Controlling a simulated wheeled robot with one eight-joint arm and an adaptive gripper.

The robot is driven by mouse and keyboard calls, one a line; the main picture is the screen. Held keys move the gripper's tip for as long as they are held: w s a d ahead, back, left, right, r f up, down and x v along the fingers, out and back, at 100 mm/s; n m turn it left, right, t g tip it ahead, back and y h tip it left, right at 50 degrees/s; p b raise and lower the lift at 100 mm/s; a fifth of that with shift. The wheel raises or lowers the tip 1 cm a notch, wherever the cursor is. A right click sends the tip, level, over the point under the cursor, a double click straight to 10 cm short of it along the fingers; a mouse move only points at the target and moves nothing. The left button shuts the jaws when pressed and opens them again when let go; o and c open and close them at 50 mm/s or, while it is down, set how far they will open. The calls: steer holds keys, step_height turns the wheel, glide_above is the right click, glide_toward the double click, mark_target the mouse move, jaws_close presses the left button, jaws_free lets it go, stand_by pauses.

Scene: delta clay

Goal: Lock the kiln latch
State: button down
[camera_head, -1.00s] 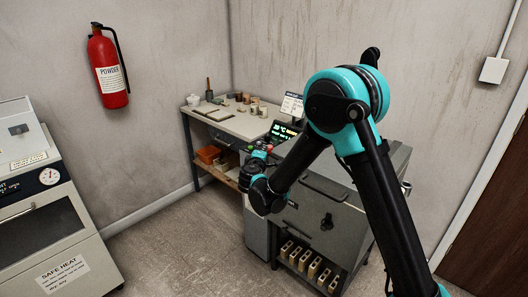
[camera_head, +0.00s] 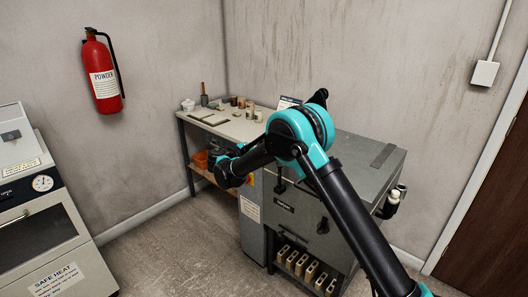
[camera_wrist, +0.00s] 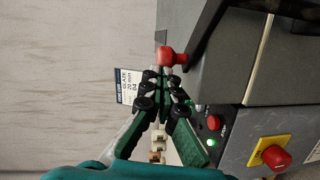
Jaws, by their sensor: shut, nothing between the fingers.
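The grey kiln (camera_head: 365,165) stands in the corner to the right of the worktable. In the wrist view, a dark lever (camera_wrist: 207,28) with a red ball knob (camera_wrist: 172,57) juts out beside the grey kiln body; it looks like the latch handle. My gripper (camera_wrist: 160,77) is shut and empty, its fingertips just below the knob in the picture; I cannot tell whether they touch it. In the head view, my arm hides the fingers and the knob.
The worktable (camera_head: 228,127) holds small pots. A white machine (camera_head: 40,215) stands at left; floor between is clear.

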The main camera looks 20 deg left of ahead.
steer(key=shift+w+d, duration=1.2)
steer(key=shift+d, duration=0.15)
steer(key=shift+w+d, duration=0.25)
steer(key=shift+d, duration=0.5)
steer(key=shift+w+d, duration=0.25)
steer(key=shift+d, duration=0.65)
steer(key=shift+w+a, duration=0.1)
